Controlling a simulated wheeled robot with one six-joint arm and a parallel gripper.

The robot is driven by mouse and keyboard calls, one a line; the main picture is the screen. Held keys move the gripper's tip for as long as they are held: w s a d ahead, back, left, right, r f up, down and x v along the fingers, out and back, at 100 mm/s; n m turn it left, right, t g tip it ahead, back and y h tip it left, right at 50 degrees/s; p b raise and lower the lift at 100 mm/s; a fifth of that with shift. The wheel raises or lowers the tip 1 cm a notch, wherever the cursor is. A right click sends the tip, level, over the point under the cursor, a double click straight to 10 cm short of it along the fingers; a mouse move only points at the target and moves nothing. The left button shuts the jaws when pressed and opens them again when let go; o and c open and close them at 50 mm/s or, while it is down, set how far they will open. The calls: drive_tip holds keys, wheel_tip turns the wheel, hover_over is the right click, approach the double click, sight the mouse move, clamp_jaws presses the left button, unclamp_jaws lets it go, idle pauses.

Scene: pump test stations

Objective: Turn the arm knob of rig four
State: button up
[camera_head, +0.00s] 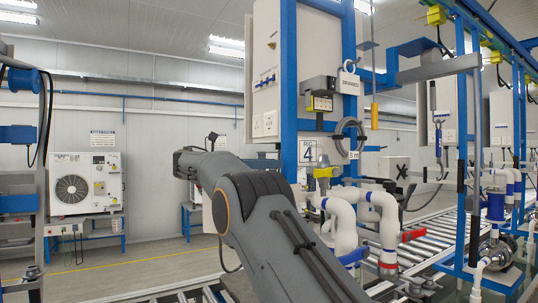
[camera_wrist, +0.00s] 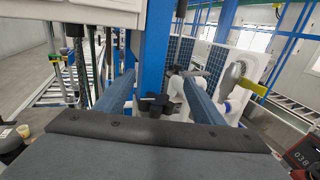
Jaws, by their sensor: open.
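Rig four stands in the middle of the head view, with its number plate (camera_head: 308,153) on a blue post. In the wrist view my gripper (camera_wrist: 158,80) is open, with its two long blue-grey fingers apart. A black several-armed piece (camera_wrist: 155,104), which looks like a knob, shows between the fingers. I cannot tell how far it is from the fingertips; no contact is visible. In the head view my arm crosses the front of the rig, and the fingers are not visible. A black star-shaped piece (camera_head: 402,173) shows on a pale box right of the plate.
White pipes (camera_head: 343,222) stand beside rig four, with a red-handled valve (camera_head: 412,235) near them. A coiled grey hose (camera_head: 349,137) hangs on the blue post. A roller conveyor (camera_head: 435,230) runs behind. A white fan unit (camera_head: 85,184) stands at left, with open floor before it.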

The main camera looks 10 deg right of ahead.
wheel_tip(320, 180, up, 5)
drive_tip(key=shift+f, duration=0.1)
drive_tip(key=shift+r+p, duration=0.9)
drive_tip(key=shift+p, duration=0.4)
drive_tip(key=shift+a, duration=0.1)
drive_tip(key=s+a+f+n+t+y+b, duration=0.25)
drive_tip(key=a+f+n+t+b, duration=0.3)
drive_tip(key=f+t+b, duration=0.55)
drive_tip(key=d, duration=0.2)
drive_tip(key=w+d+g+p, duration=0.1)
drive_tip(key=d, duration=0.2)
drive_tip(key=w+d+r+g, duration=0.1)
drive_tip(key=d, duration=0.1)
drive_tip(key=shift+d+n, duration=0.2)
drive_tip(key=shift+n, duration=0.05)
drive_tip(key=shift+w+d+f+p, duration=0.15)
drive_tip(key=shift+w+d+p, duration=0.05)
drive_tip(key=shift+d+p, duration=0.15)
